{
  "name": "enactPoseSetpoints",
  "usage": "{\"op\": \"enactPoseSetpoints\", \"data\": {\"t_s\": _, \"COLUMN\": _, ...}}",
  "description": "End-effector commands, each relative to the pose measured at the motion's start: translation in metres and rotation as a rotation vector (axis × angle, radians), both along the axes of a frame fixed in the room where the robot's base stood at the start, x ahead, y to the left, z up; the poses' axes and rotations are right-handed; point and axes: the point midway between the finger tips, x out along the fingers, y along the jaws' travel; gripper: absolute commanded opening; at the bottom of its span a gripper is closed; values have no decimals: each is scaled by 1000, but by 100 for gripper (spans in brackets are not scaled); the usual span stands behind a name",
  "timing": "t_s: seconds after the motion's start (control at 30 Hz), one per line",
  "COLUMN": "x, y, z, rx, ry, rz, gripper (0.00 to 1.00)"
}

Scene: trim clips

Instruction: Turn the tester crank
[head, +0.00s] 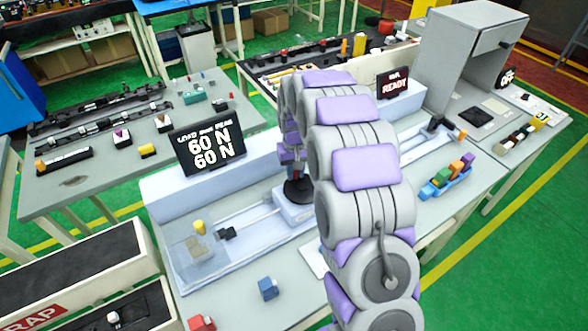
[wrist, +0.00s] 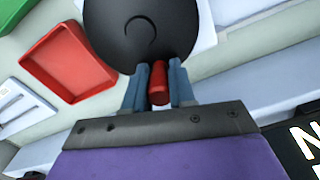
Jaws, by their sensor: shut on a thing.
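The tester (head: 255,245) is a pale blue bench machine with a display (head: 207,146) reading 60 N on both lines. The crank's dark round wheel (head: 298,190) shows at the machine's right end, partly behind my arm. In the wrist view the dark crank wheel (wrist: 125,30) fills the top middle, with a red handle (wrist: 159,86) at its edge. My gripper (wrist: 159,88) is shut on the red handle, one blue-grey finger on each side.
A blue block (head: 268,288) and a red block (head: 201,324) lie on the front of the bench. A red tray (wrist: 65,58) shows beside the crank.

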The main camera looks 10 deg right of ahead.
Motion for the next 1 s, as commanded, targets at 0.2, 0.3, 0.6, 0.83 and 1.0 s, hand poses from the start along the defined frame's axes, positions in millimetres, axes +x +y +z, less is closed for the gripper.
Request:
{"op": "enactPoseSetpoints", "data": {"t_s": 0.2, "x": -1, "y": 0, "z": -1, "rx": 0, "ry": 2, "rz": 1, "gripper": 37}}
{"op": "enactPoseSetpoints", "data": {"t_s": 0.3, "x": 0, "y": 0, "z": -1, "rx": 0, "ry": 1, "rz": 1, "gripper": 47}}
{"op": "enactPoseSetpoints", "data": {"t_s": 0.6, "x": 0, "y": 0, "z": 1, "rx": 0, "ry": 0, "rz": 2, "gripper": 50}}
{"op": "enactPoseSetpoints", "data": {"t_s": 0.83, "x": 2, "y": 0, "z": 29, "rx": -1, "ry": -8, "rz": 2, "gripper": 50}}
{"op": "enactPoseSetpoints", "data": {"t_s": 1.0, "x": 2, "y": 0, "z": 67, "rx": -1, "ry": -8, "rz": 2, "gripper": 50}}
